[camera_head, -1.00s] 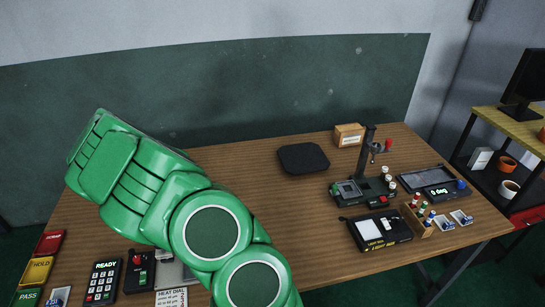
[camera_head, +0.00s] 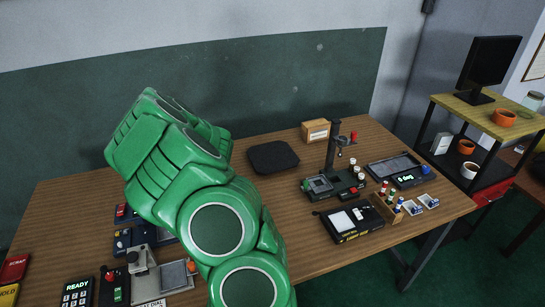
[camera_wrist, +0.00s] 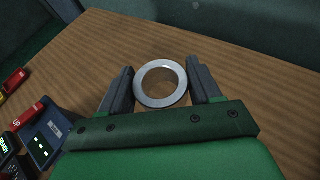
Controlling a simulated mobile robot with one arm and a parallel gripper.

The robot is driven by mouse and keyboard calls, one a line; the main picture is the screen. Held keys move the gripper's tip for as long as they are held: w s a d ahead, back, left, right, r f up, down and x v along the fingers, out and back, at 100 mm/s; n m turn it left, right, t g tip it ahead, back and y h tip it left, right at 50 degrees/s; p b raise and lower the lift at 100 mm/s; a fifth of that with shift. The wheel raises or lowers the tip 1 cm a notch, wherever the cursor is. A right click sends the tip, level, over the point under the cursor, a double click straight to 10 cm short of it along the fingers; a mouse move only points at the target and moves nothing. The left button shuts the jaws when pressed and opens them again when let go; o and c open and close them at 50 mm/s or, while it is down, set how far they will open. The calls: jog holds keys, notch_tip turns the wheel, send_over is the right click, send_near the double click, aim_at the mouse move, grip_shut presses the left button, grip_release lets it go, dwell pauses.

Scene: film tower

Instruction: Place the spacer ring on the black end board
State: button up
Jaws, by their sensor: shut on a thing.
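The spacer ring (camera_wrist: 140,84) is a flat, silver-white ring with an open centre. In the wrist view it sits between the two dark fingers of my gripper (camera_wrist: 162,80), which is shut on it at its left and right sides. Brown wood shows through its hole. The black end board (camera_head: 272,157) is a flat, dark, rounded board lying on the table in the head view, to the right of my green arm, with nothing on it. My arm hides the gripper and ring in the head view; the board does not show in the wrist view.
A small cardboard box (camera_head: 315,131) stands behind and right of the board. A black stand device (camera_head: 333,184) and a light box (camera_head: 348,219) are further right. Metal and blue devices (camera_head: 150,272) lie at left under my arm. Bare wood surrounds the board.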

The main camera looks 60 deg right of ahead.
jog(key=s+d+m+h, duration=0.1)
jog(key=s+d, duration=0.5)
jog(key=s, duration=0.4)
jog(key=s+d+r+m+h, duration=0.1)
jog(key=s+d, duration=0.4)
jog(key=s, duration=0.6)
jog(key=s+d+m+h, duration=0.1)
jog(key=s+d, duration=0.5)
jog(key=s, duration=0.4)
send_over(275, 159)
jog(key=s+a, duration=0.1)
jog(key=a, duration=0.2)
jog(key=shift+g, duration=0.4)
jog(key=f, duration=0.6)
jog(key=shift+s+d+f, duration=0.1)
jog(key=shift+d+f, duration=0.1)
jog(key=shift+f, duration=0.05)
jog(key=shift+h, duration=0.3)
jog(key=shift+w+d+f, duration=0.3)
jog(key=shift+d+f, duration=0.35)
jog(key=shift+f, duration=0.2)
jog(key=shift+w+d+f, duration=0.3)
jog(key=shift+d+f, duration=0.3)
jog(key=shift+f, duration=1.6)
jog(key=shift+f, duration=0.15)
jog(key=o, duration=1.1)
